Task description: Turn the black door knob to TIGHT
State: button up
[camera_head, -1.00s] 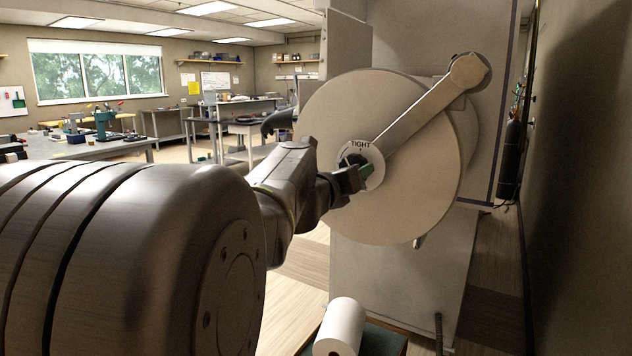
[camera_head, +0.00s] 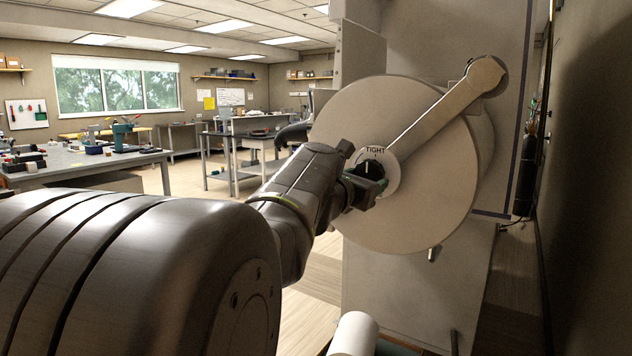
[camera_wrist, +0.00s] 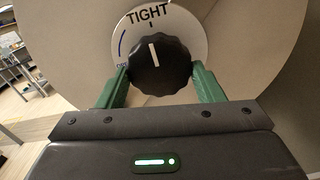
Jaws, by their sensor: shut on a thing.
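The black door knob (camera_wrist: 160,67) has a scalloped rim and a white pointer line. It sits on a white dial plate (camera_wrist: 185,24) printed TIGHT, at the middle of the round pale door (camera_head: 425,210). In the wrist view the pointer stands almost upright, leaning slightly left, and lines up closely with the tick under TIGHT. My gripper (camera_wrist: 160,82) is shut on the knob, with one green finger on each side. In the head view the knob (camera_head: 366,168) shows partly behind my gripper (camera_head: 372,186). The lower part of the dial is hidden.
A pale bar (camera_head: 445,110) runs from the dial to a pivot at the upper right of the door. A white roll (camera_head: 354,335) stands below the door. A wall is close on the right. Workbenches (camera_head: 80,165) stand at the back left, with open floor between.

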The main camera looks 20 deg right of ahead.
dwell(0.3)
jog(key=o, duration=1)
